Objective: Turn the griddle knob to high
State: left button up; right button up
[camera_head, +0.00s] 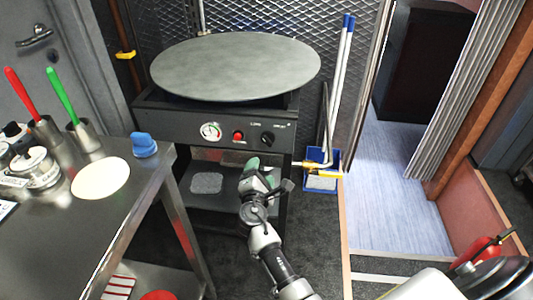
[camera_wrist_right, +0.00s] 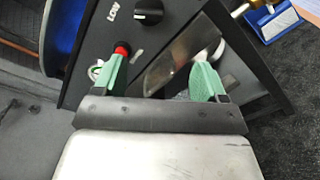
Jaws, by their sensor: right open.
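The griddle (camera_head: 235,65) is a round grey plate on a dark stand. Its front panel carries a black knob (camera_head: 267,139), right of a red button (camera_head: 238,136) and a round gauge (camera_head: 210,131). My right gripper (camera_head: 264,174) is in front of the stand, below the knob. It is open, with nothing between its green fingers in the right wrist view (camera_wrist_right: 160,65). The knob also shows there (camera_wrist_right: 148,12), near the top edge and beyond the fingertips, apart from them. My left gripper is not in view.
A steel table (camera_head: 118,215) with jars, a blue-topped item (camera_head: 144,145) and a flatbread-like disc (camera_head: 100,178) stands at the left. A blue holder (camera_head: 320,178) with long rods is right of the stand. Dark floor lies in front of the stand.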

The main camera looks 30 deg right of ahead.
aim_at(267, 143)
jog(key=shift+h, duration=0.3)
jog(key=w+d, duration=0.1)
jog(key=w, duration=0.1)
jog(key=w+d+r+b, duration=0.1)
jog(key=w, duration=0.1)
jog(key=w+d+b, duration=0.1)
jog(key=d, duration=0.1)
jog(key=shift+w+r, duration=0.3)
jog(key=shift+w, duration=0.1)
jog(key=b+x, duration=0.1)
jog(key=x, duration=0.2)
jog(key=shift+w+d+r, duration=0.1)
jog(key=shift+w+d, duration=0.05)
jog(key=shift+w, duration=0.05)
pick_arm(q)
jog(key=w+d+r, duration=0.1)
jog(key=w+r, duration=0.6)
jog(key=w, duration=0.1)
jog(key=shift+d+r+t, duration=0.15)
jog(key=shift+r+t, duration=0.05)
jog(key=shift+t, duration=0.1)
pick_arm(e)
jog(key=shift+w+d, duration=0.15)
jog(key=shift+w, duration=0.1)
jog(key=c, duration=0.9)
